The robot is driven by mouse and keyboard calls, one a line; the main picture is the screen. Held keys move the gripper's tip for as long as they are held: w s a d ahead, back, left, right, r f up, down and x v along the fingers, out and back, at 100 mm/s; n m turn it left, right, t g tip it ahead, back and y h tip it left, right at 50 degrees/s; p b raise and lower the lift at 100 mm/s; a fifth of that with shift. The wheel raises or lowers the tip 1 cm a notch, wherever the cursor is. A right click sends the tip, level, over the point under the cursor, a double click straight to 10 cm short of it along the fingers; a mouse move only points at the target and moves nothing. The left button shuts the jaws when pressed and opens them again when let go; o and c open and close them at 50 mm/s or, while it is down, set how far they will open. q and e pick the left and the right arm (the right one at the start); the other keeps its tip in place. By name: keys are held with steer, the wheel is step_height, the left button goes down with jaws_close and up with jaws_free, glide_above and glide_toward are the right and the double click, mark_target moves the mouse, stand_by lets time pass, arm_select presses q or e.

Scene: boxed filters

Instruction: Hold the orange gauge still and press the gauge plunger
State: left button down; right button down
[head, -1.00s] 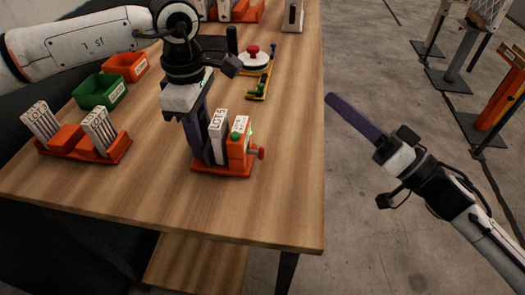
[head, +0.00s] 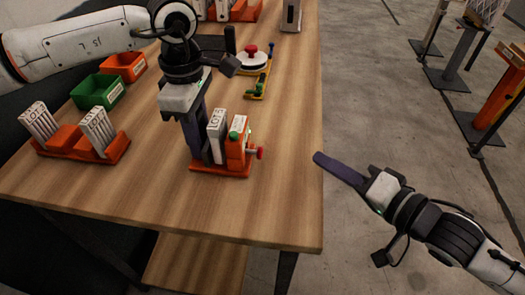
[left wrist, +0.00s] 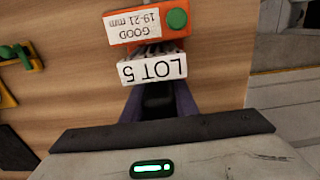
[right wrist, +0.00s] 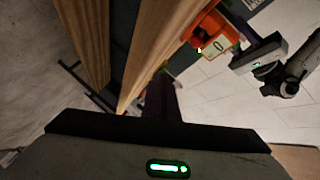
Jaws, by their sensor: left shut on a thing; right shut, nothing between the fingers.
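The orange gauge (head: 235,155) stands near the table's right edge, with a green button on top and a "GOOD 19-21 mm" label in the left wrist view (left wrist: 172,37). Its red plunger knob (head: 260,153) sticks out to the right. A white LOT 5 filter (head: 217,124) stands upright in it. My left gripper (head: 204,160) reaches down at the gauge's left side and is shut on it; the filter hides the contact. My right gripper (head: 317,157) is shut and empty, right of the plunger and apart from it. The gauge also shows in the right wrist view (right wrist: 205,25).
A filter rack (head: 70,140) stands at the left, with a green bin (head: 98,92) and an orange bin (head: 125,67) behind it. A red-topped white device (head: 250,58) and a yellow fixture stand farther back. The table between gauge and right edge is clear.

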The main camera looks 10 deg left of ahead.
mark_target(280, 171)
steer(key=shift+a, duration=4.25)
steer(key=shift+a, duration=0.15)
steer(key=shift+s+a+r, duration=0.15)
steer(key=shift+a, duration=0.1)
